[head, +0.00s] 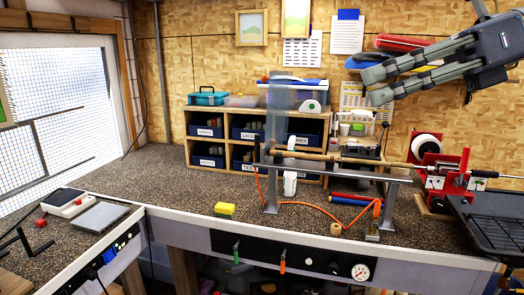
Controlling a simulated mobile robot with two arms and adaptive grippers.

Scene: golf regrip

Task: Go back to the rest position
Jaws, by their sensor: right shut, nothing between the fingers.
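My right gripper (369,87) is at the upper right, raised in front of the wooden wall and above the bench. Its two grey fingers point left, shut with nothing between them. My left gripper is not in the view. A long shaft (400,163) lies level across a grey metal stand (345,176) and runs right into a red clamp (432,160). My right gripper is above the shaft, apart from it.
The speckled bench top (170,190) runs along the wall, with a wooden shelf of blue bins (208,131) at the back. A yellow sponge (225,210) and an orange hose (318,209) lie on it. A black tray (497,232) is at the right.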

